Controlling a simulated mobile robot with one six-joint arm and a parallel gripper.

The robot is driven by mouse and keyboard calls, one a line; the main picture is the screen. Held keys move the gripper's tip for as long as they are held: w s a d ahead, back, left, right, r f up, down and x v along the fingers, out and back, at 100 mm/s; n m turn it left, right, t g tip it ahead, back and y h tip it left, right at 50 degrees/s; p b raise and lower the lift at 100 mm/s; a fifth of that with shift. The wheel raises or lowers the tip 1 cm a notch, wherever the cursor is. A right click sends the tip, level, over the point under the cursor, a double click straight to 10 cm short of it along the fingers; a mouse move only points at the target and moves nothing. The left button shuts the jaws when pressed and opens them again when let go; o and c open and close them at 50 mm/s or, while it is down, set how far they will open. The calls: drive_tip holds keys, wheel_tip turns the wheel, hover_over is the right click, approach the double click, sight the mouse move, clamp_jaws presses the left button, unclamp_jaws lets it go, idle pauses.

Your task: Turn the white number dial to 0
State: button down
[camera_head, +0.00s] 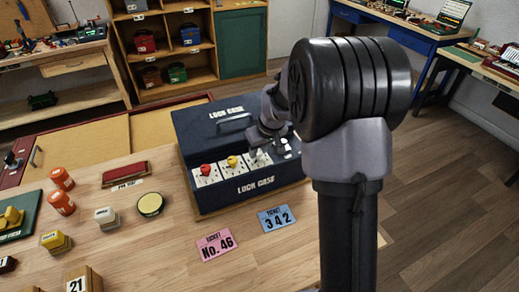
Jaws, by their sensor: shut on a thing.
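The dark blue lock case (217,125) stands on the wooden table. Its front ledge carries a row of dials: a red dial (206,170), a yellow dial (233,162) and the white number dial (261,155) to the right of them. My gripper (263,147) points down at the white dial and is shut on it. My arm comes in from the right and covers the case's right end. The number that the white dial points to is too small to read.
A pink ticket "No. 46" (217,245) and a blue ticket "342" (275,218) lie before the case. Orange cylinders (62,203), a stamp pad (150,204), a red-topped block (125,174) and stamps (106,218) stand to the left.

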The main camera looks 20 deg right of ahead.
drive_tip(key=m+h, duration=0.1)
drive_tip(key=m, duration=0.1)
drive_tip(key=shift+a+m+p, duration=0.15)
drive_tip(key=shift+m+p, duration=0.2)
drive_tip(key=shift+m, duration=0.05)
drive_tip(key=shift+w+f+m+h, duration=0.1)
drive_tip(key=shift+m+h, duration=0.2)
drive_tip(key=shift+m, duration=0.6)
drive_tip(key=m+h+b, duration=0.1)
drive_tip(key=m+b, duration=0.2)
drive_tip(key=shift+a+f+g, duration=0.1)
drive_tip(key=shift+a+g, duration=0.05)
drive_tip(key=shift+g, duration=0.25)
drive_tip(key=shift+m+h+b, duration=0.5)
drive_tip(key=shift+m+b, duration=0.75)
drive_tip(key=shift+m, duration=0.05)
drive_tip(key=shift+g, duration=0.4)
drive_tip(key=c, duration=1.1)
unclamp_jaws()
drive_tip(key=shift+r, duration=0.2)
